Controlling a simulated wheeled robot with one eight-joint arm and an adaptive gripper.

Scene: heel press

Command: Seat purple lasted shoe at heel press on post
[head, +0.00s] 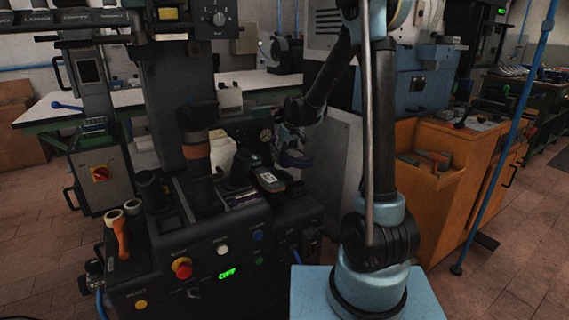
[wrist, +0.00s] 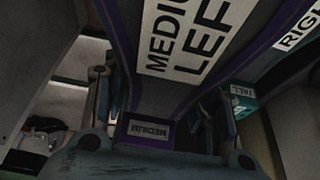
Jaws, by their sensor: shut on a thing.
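The purple lasted shoe (head: 294,158) hangs at my gripper (head: 290,138), to the right of the heel press (head: 225,222) in the head view. In the wrist view my gripper (wrist: 163,112) has a finger on each side of a dark, purple-edged shoe (wrist: 190,85). It carries white labels reading "MEDIUM" and "LEFT". The fingers are shut on its narrow end. A second dark piece labelled "RIGHT" (wrist: 297,30) lies at the upper right. A dark shoe-like piece (head: 268,180) rests on the press top. I cannot tell which upright is the post.
A banded column (head: 196,152) and dark cylinders (head: 240,168) stand on the press. A teal "TALL" label (wrist: 242,98) shows beside the right finger. A grey cabinet (head: 338,160) and an orange bench (head: 445,190) stand to the right. Floor is clear at far right.

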